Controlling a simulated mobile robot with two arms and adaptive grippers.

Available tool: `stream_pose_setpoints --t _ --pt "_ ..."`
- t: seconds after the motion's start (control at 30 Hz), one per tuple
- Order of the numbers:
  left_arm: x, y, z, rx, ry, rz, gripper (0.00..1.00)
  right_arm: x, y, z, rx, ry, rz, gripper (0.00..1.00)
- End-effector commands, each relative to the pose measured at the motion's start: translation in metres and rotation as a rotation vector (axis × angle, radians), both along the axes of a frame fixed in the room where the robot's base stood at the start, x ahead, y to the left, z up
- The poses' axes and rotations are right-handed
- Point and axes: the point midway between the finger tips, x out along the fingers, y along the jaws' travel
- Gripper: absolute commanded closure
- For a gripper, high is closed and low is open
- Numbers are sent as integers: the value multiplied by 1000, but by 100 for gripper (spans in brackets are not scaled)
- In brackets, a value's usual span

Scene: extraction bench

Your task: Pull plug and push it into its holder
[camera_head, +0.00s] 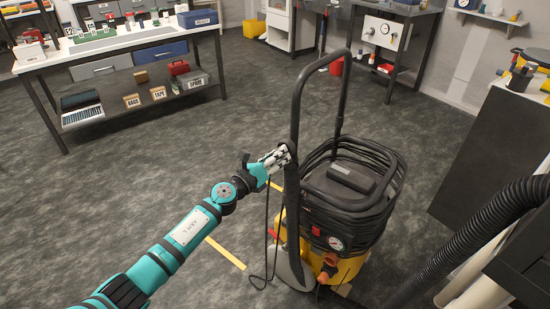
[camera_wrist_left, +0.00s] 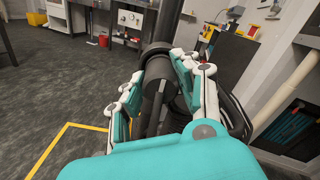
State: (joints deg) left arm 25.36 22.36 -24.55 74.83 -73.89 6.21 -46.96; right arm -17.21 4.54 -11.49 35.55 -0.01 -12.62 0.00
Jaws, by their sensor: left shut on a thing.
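My left gripper (camera_head: 284,156) is shut beside the upright black tube of the machine's handle. In the left wrist view its fingers (camera_wrist_left: 165,95) close around a dark thing, which I take to be the plug (camera_wrist_left: 152,100); the fingers hide most of it. A thin black cable (camera_head: 267,225) hangs in a loop below the gripper. A dark round collar (camera_wrist_left: 156,57) shows just beyond the fingers; whether it is the holder, and whether the plug touches it, I cannot tell. My right gripper is not in view.
The yellow and black extraction machine (camera_head: 352,185) stands right of the gripper, with cable coiled around its top. A thick ribbed hose (camera_head: 470,235) runs along the right. A white bench (camera_head: 115,48) stands at the back left. The grey floor between is clear.

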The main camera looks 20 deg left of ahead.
Motion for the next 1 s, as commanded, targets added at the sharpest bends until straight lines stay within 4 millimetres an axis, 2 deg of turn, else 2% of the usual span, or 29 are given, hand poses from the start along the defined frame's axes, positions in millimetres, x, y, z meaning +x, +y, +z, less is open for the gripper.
stream_pose_setpoints --t 0.03,0.2,0.57,0.67,1.0 --pt "1 0 0 0 -1 0 65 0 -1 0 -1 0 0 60" --pt "0 0 0 0 0 0 43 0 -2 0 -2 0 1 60" --pt "-5 3 -1 1 1 2 42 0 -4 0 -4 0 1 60" --pt "-17 9 -1 7 0 1 42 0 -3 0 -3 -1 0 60" --pt "-83 33 -2 0 3 -1 42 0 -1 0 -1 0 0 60"
